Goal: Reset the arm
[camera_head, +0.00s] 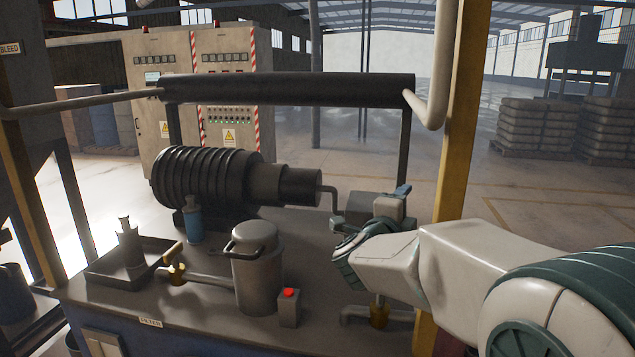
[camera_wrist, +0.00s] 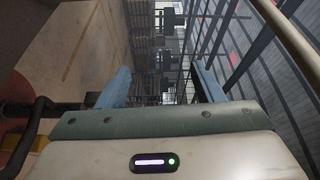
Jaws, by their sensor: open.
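My arm reaches in from the lower right in the head view and bends at a dark green wrist joint above the right part of the bench. Beyond it, my gripper (camera_head: 402,190) shows small, with a blue finger tilted up to the right. In the wrist view, my gripper (camera_wrist: 162,80) has two blue fingers set wide apart with nothing between them. The fingers point out toward the open hall. How close the hand is to the nearby pipework is hard to tell.
A bench carries a ribbed motor (camera_head: 205,178), a grey canister (camera_head: 257,272), a red button box (camera_head: 289,308) and a tray (camera_head: 105,270). A dark horizontal pipe (camera_head: 290,89) spans above. A yellow post (camera_head: 458,130) stands near my arm. Open floor lies beyond.

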